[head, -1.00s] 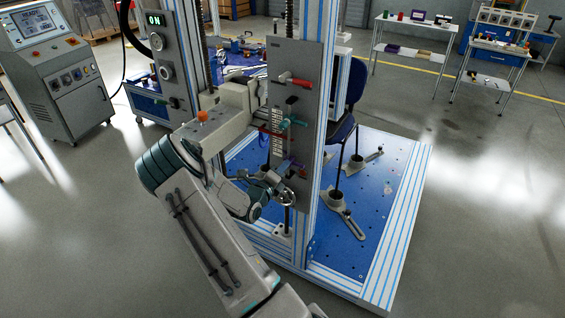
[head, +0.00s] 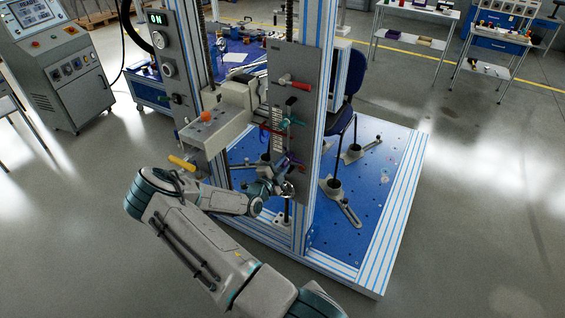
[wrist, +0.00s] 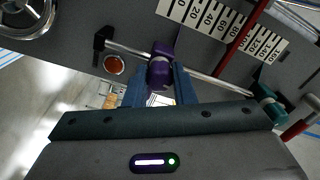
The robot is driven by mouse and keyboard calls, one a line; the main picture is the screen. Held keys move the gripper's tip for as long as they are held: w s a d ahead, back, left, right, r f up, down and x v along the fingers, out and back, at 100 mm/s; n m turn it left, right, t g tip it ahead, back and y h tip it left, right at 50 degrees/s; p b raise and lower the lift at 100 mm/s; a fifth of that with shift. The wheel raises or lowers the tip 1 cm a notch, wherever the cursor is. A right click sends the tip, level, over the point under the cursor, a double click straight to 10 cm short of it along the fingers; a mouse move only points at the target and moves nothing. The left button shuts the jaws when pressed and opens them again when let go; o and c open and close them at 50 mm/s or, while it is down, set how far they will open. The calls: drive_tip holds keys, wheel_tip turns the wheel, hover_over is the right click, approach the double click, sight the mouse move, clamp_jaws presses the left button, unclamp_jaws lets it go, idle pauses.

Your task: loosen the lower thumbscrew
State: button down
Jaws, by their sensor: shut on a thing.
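The grey plate (head: 283,88) on the frame carries a purple thumbscrew (wrist: 161,68) on a thin metal rod (wrist: 205,82). A teal thumbscrew (wrist: 265,98) sits farther along the rod; in the head view it is higher on the plate (head: 291,122). My gripper (wrist: 160,82) is shut on the purple thumbscrew, with one blue finger on each side of it. In the head view my gripper (head: 284,168) is at the lower part of the plate, and the purple thumbscrew is mostly hidden there.
A white printed scale (wrist: 215,25) and a red pointer (wrist: 243,38) lie close beside the rod. A handwheel (wrist: 28,15) is at the wrist view's upper left. A red handle (head: 295,83) sticks out higher up. The frame's blue-striped upright (head: 318,130) is close on the right.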

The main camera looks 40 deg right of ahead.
drive_tip(key=shift+n, duration=0.7)
drive_tip(key=shift+w, duration=0.1)
drive_tip(key=c, duration=1.2)
unclamp_jaws()
drive_tip(key=b+v, duration=0.1)
drive_tip(key=v, duration=1.3)
drive_tip(key=shift+b, duration=0.3)
drive_tip(key=shift+d, duration=0.1)
